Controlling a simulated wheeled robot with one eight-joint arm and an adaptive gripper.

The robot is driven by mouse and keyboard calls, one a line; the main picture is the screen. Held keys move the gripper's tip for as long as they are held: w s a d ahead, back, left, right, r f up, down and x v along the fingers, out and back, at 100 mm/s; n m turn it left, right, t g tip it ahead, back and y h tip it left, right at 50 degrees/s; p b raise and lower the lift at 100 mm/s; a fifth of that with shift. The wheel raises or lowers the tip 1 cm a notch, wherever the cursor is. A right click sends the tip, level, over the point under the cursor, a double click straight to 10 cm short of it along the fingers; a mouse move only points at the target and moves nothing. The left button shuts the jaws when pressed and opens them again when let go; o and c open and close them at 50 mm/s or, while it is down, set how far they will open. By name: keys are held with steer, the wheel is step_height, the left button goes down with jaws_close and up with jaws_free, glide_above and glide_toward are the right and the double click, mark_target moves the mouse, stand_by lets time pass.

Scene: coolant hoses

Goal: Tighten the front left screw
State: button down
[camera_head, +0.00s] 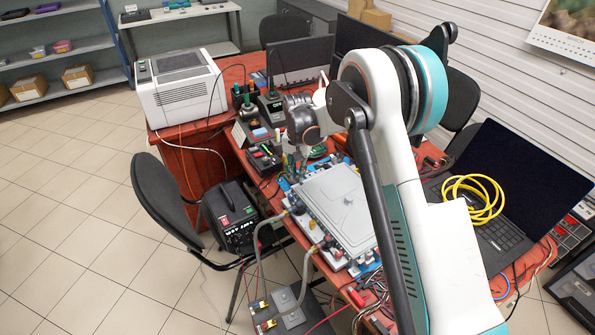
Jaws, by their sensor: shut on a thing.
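A grey box-shaped unit (345,208) with a flat lid lies on the red workbench, with fittings along its edges. My gripper (298,174) points down at the unit's far left corner. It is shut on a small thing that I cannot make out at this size. Grey hoses (309,268) run from fittings on the unit's near left side down past the bench edge. I cannot pick out the front left screw. My own arm covers the right side of the unit.
A black laptop (500,190) with a coiled yellow cable (474,198) is at the right. A white printer (180,88) stands at the back left. Tools and small boxes crowd the bench behind my gripper. A black chair (165,205) and a black machine (232,218) stand left of the bench.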

mark_target(297, 173)
steer(key=shift+w, duration=0.1)
stand_by(0.3)
steer(key=c, duration=1.5)
jaws_free()
steer(key=shift+c, duration=0.2)
step_height(297, 173, up, 12)
steer(key=shift+r, duration=0.1)
